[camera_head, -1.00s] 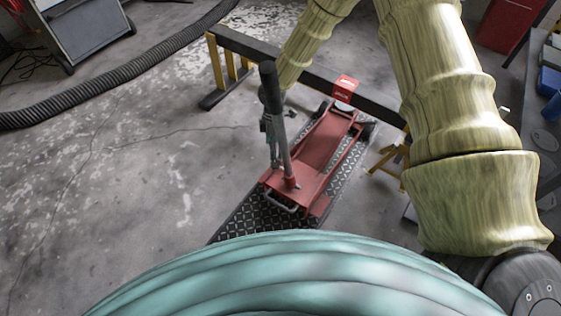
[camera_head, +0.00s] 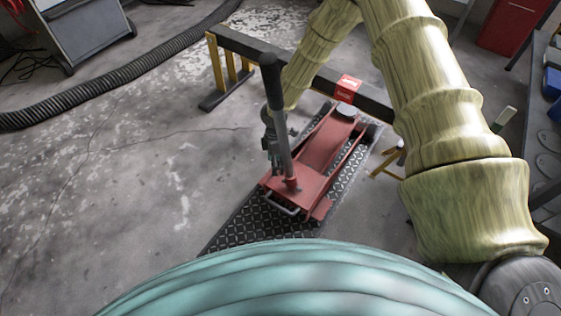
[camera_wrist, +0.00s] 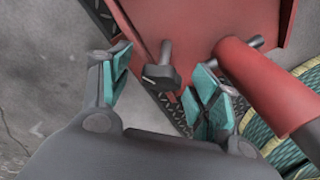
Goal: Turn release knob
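The red floor jack (camera_head: 317,153) stands on a tread plate, with its dark upright handle (camera_head: 270,85) rising from a red socket. In the wrist view, a small black release knob (camera_wrist: 161,72) with a T-shaped end sits on the red jack body (camera_wrist: 196,28). The red handle socket (camera_wrist: 262,85) is to its right. My gripper (camera_wrist: 163,69) is open, with teal finger pads to the left and right of the knob. No contact with the knob is clear. In the head view my gripper (camera_head: 272,145) is partly hidden behind the jack handle.
A dark beam on yellow legs (camera_head: 225,62) crosses behind the jack. A ribbed black hose (camera_head: 110,80) lies at the left near a grey cabinet (camera_head: 85,28). A bench with blue bins (camera_head: 552,82) is at the right.

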